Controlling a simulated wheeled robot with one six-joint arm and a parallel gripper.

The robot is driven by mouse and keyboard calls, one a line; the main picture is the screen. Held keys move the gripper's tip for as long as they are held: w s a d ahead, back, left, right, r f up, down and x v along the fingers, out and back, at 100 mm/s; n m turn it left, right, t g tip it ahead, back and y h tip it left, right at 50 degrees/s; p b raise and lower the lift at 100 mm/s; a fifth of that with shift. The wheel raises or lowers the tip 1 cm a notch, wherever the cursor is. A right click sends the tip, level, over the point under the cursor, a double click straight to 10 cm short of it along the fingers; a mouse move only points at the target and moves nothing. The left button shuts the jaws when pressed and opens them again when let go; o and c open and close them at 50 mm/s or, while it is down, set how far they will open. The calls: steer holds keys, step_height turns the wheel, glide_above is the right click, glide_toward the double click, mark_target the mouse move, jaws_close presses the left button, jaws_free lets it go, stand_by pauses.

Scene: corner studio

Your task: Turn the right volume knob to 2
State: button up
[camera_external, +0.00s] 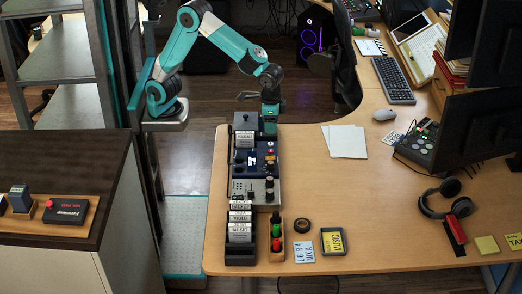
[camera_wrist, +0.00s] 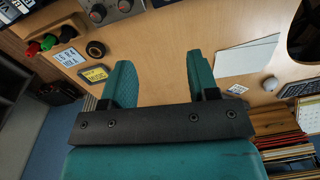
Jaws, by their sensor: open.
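The audio device (camera_external: 243,186) stands near the left edge of the wooden desk, with a silver front panel and a dark blue upper part. Two dark knobs, a front one (camera_external: 270,196) and one behind it (camera_external: 270,183), sit on the panel's right side. In the wrist view, a grey knob (camera_wrist: 97,13) and another knob (camera_wrist: 125,5) show at the top edge, partly cropped. I cannot tell which is the right volume knob, nor read its setting. My gripper (camera_external: 269,124) is at the back of the device. Its teal fingers (camera_wrist: 163,75) are apart and empty in the wrist view.
Labelled boxes (camera_external: 240,222) and a wooden holder (camera_external: 276,256) with red and green items stand in front of the device. A tape roll (camera_external: 302,225), a yellow-black card (camera_external: 333,240) and white sheets (camera_external: 345,141) lie to the right. The desk's middle is clear.

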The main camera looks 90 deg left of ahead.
steer(key=m, duration=0.1)
glide_above(270, 178)
step_height(270, 178, down, 2)
steer(key=f, duration=0.1)
step_height(270, 178, down, 17)
steer(key=shift+r, duration=0.2)
steer(key=c, duration=0.9)
